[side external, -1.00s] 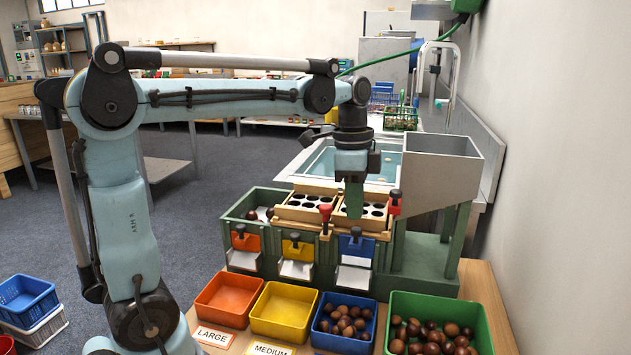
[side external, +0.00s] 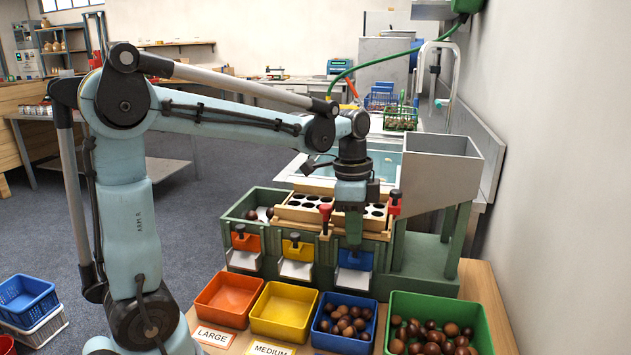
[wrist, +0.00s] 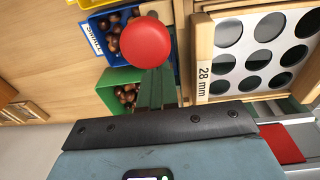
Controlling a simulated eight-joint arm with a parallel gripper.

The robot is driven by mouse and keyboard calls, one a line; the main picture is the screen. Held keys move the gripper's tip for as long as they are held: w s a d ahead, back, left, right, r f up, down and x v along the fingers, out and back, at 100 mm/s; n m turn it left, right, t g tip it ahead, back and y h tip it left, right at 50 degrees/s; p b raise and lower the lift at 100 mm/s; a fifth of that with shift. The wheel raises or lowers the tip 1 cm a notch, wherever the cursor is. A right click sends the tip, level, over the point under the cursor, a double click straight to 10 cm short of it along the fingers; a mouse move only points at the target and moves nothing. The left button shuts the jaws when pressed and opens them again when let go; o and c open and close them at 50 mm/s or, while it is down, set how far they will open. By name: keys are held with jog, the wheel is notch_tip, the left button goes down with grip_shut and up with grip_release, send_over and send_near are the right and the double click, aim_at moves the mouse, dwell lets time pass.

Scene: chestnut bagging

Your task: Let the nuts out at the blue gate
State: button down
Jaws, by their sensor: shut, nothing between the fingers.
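The blue gate (side external: 357,260) is on the front of the green sorter, at the right of the three gates, above a white chute. My gripper (side external: 354,242) is shut and empty, pointing down in front of the blue gate's upper part. It hides the gate's dark knob, and I cannot tell whether it touches it. In the wrist view my shut fingers (wrist: 157,90) point away past a round red knob (wrist: 146,43). The blue bin (side external: 322,328) below holds several brown nuts; it also shows in the wrist view (wrist: 88,18), labelled SMALL.
An orange gate (side external: 245,243) and a yellow gate (side external: 297,251) are to the left. The orange bin (side external: 228,296) and yellow bin (side external: 284,309) look empty. The green bin (side external: 480,325) holds several nuts. A wooden-framed hole plate (wrist: 204,60) marked 28 mm lies close beside my fingers.

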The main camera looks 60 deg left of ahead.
jog(key=shift+f, duration=0.35)
jog(key=shift+r, duration=0.1)
notch_tip(320, 180, up, 14)
jog(key=a, duration=0.1)
jog(key=s+d+f+n+t, duration=0.3)
jog(key=f+n, duration=0.1)
jog(key=f, duration=0.3)
jog(key=s+d+f+n+t+y, duration=0.1)
jog(key=s+d+f+n+t, duration=0.2)
jog(key=f, duration=0.5)
jog(key=shift+s+d+f+n+t, duration=0.2)
jog(key=shift+s+n+t, duration=0.2)
jog(key=shift+s+n, duration=0.5)
